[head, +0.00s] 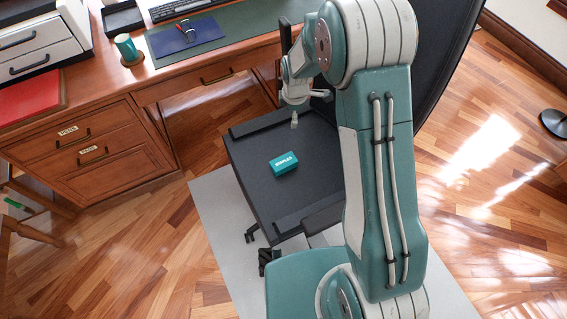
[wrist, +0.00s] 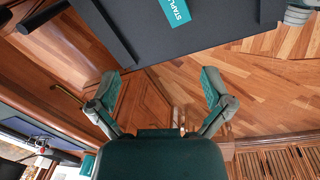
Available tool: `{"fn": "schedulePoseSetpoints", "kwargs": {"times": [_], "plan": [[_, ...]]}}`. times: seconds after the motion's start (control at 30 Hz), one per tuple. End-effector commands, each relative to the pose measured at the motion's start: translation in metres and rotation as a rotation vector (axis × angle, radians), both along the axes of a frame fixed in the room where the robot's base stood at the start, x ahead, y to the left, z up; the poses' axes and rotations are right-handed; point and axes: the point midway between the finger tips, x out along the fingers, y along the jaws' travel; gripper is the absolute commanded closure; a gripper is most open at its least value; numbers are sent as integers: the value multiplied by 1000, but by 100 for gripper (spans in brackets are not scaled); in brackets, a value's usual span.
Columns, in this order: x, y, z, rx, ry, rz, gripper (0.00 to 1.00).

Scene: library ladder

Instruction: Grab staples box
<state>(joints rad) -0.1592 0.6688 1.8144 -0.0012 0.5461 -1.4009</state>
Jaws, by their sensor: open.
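The staples box (head: 284,163) is a small teal box with white lettering. It lies on the black seat of an office chair (head: 262,196). In the wrist view the staples box (wrist: 173,11) shows at the top edge, partly cut off by the frame. My gripper (head: 295,122) is above the far part of the seat, apart from the box. In the wrist view my gripper (wrist: 160,80) is open, with its two teal-padded fingers spread and nothing between them.
A wooden desk (head: 190,65) stands behind the chair, with a teal mug (head: 127,48), a blue folder (head: 185,33) and a keyboard (head: 178,7) on it. The chair's armrests (head: 323,217) flank the seat. A wooden stool (head: 30,205) is at left.

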Motion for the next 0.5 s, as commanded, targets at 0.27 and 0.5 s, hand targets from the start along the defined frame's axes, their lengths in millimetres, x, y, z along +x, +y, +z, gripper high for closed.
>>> {"fn": "schedulePoseSetpoints", "kwargs": {"times": [0.27, 0.5], "plan": [[3, 16, -118, -31, 76, 301, 0], [-3, 23, -170, -41, 104, 446, 0]]}}
